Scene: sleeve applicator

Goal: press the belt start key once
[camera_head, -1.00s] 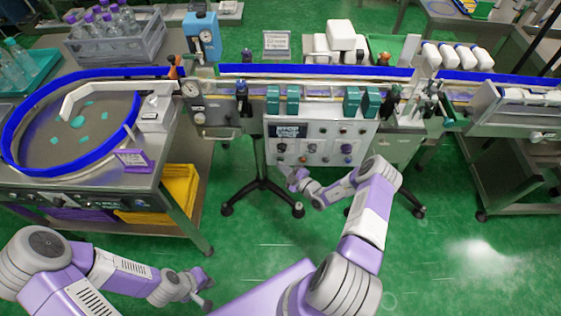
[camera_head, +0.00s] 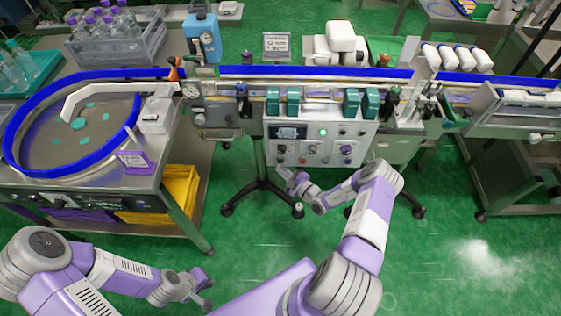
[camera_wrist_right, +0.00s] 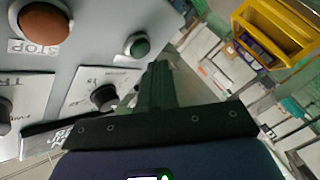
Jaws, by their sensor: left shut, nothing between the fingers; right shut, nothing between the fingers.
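The control panel (camera_head: 318,143) hangs on the front of the belt machine, with a display (camera_head: 288,132), a lit green lamp (camera_head: 323,132) and several knobs. In the right wrist view, a green button (camera_wrist_right: 137,45) sits on the panel face, right of an orange-red button (camera_wrist_right: 45,20) beside a STOP label. I cannot read a label for the green button. My right gripper (camera_head: 284,172) is shut and empty at the panel's lower left; its closed fingers (camera_wrist_right: 158,78) show just below the green button, apart from it in the picture. My left gripper (camera_head: 206,292) is shut and empty, low over the floor.
A round turntable (camera_head: 45,150) with teal pieces stands at left, a yellow bin (camera_head: 172,195) below it. The blue-railed belt (camera_head: 315,71) runs across behind the panel. Tripod legs (camera_head: 262,190) stand under the machine. The green floor at right is clear.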

